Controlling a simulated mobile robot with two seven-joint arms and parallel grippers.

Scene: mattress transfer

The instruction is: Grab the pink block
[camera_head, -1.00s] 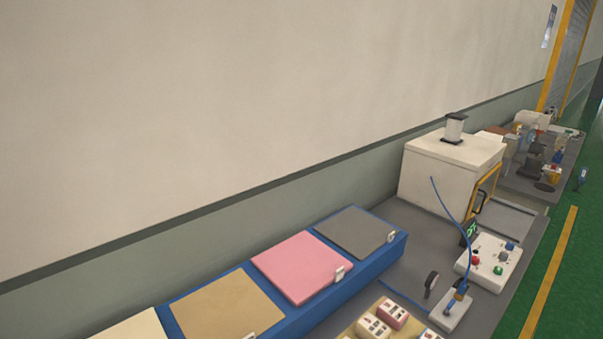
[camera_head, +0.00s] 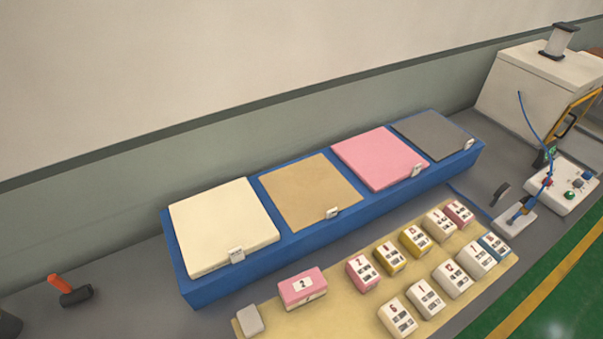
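Several small printed blocks stand on a tan mat (camera_head: 350,308) at the front of the grey bench. Three of them are pink: a larger pink block (camera_head: 302,287) at the left with a white label marked 2, a pink block (camera_head: 363,273) right of it, and a pink block (camera_head: 459,213) at the far right end. A flat pink pad (camera_head: 378,158) also lies on the blue tray. Neither of my grippers is in view.
The long blue tray (camera_head: 323,229) also holds cream, tan and grey pads, with small tags at their front edges. A white machine (camera_head: 531,92) and a white button box (camera_head: 563,186) stand at the right. An orange-handled tool (camera_head: 70,291) lies at the left. The bench left of the tray is mostly clear.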

